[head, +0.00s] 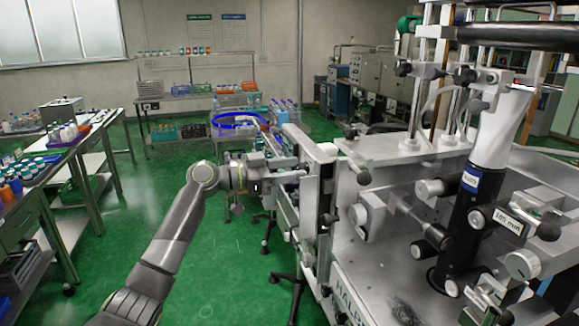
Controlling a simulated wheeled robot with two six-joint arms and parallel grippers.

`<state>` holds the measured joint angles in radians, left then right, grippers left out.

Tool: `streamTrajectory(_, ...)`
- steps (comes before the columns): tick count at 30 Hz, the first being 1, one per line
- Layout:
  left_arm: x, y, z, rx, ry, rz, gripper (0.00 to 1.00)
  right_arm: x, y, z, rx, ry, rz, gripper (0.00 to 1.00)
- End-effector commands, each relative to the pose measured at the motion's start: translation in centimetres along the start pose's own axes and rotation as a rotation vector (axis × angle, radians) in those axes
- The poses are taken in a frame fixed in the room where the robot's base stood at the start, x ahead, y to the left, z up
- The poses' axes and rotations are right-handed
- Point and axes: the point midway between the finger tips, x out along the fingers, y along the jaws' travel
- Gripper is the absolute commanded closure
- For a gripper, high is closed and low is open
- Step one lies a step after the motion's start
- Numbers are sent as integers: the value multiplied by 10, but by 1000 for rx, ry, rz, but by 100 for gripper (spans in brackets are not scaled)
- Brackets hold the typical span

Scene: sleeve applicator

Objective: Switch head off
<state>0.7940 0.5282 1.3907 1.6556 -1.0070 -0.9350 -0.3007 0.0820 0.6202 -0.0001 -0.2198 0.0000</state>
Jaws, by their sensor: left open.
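The sleeve applicator (385,215) is a large pale metal machine filling the right side of the head view. Its head has a black cylinder (462,225) with a small blue label (471,180), too small to read surely, under a white curved part (500,125). Black and metal knobs stick out around it, one beside a "185 mm" tag (508,221). I cannot tell which part is the head switch. My left gripper (287,167) is open at the machine's left side, well left of the black cylinder. Its fingertips are hard to make out against the machine. My right gripper is not in view.
A long bench (40,190) with jars and bottles stands at the left. A rear table (185,97) holds crates and bottles. Blue-capped bottles (283,112) stand beyond my left gripper. The green floor (130,225) between bench and machine is mostly clear.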

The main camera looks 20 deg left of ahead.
Motion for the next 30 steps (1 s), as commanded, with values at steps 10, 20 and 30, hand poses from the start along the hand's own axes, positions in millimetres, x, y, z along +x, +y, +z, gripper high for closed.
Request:
streamTrajectory(10,0,0,0,0,0,0,81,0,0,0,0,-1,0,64)
streamTrajectory(20,-1,0,0,-9,0,-1,100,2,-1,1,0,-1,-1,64)
streamTrajectory(30,-1,0,2,-158,0,-1,100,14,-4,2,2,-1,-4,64)
